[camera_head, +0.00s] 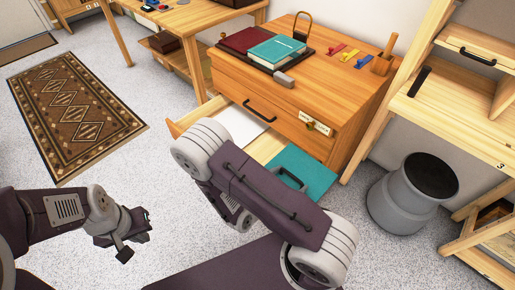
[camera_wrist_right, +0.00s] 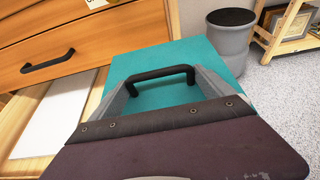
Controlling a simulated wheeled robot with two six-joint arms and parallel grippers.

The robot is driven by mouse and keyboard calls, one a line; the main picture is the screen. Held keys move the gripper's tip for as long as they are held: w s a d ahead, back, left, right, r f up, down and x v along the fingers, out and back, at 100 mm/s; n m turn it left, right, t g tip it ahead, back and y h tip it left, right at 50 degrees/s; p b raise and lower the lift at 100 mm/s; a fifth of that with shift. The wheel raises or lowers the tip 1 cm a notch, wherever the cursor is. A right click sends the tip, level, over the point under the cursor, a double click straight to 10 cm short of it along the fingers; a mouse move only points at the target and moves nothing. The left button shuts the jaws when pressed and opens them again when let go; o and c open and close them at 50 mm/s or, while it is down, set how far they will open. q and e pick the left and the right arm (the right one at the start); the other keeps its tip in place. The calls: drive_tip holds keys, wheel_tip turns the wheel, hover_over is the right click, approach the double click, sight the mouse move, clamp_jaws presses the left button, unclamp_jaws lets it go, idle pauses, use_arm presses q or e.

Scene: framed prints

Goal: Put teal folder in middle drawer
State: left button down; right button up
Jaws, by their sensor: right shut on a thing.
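A teal folder (camera_head: 307,168) with a black handle (camera_wrist_right: 160,73) lies flat, at the right end of the open drawer (camera_head: 178,127). It reaches past the cabinet's corner in the right wrist view (camera_wrist_right: 222,60). My right gripper (camera_wrist_right: 163,95) is shut on the folder; its grey fingers flank the handle, and the contact point is hard to see. A white sheet (camera_head: 241,123) lies in the drawer. My left gripper (camera_head: 136,234) is open and empty above the floor.
The wooden cabinet (camera_head: 235,88) has a closed drawer with a black handle above the open one. A red book (camera_head: 245,40) and a teal book (camera_head: 277,49) lie on top. A grey bin (camera_head: 395,205) and shelves stand right. Floor at left is clear beside a rug (camera_head: 75,110).

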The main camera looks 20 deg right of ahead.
sight(274, 165)
drive_tip(key=w+f+b, duration=0.1)
drive_tip(key=w, duration=0.2)
drive_tip(key=w+f+b, duration=0.1)
drive_tip(key=w+f, duration=0.1)
drive_tip(key=w, duration=0.1)
drive_tip(key=w+f+b, duration=0.1)
drive_tip(key=w+f, duration=0.1)
drive_tip(key=w, duration=0.1)
drive_tip(key=shift+w+d+f, duration=0.15)
drive_tip(key=shift+w+f, duration=0.05)
drive_tip(key=shift+w, duration=0.2)
drive_tip(key=shift+w+f+b, duration=0.15)
drive_tip(key=shift+w+b, duration=0.2)
drive_tip(key=shift+w, duration=0.2)
drive_tip(key=w+f+b, duration=0.1)
drive_tip(key=w+f, duration=0.1)
drive_tip(key=w, duration=0.1)
drive_tip(key=shift+f+b, duration=0.15)
drive_tip(key=shift+b, duration=0.2)
drive_tip(key=shift+f, duration=0.1)
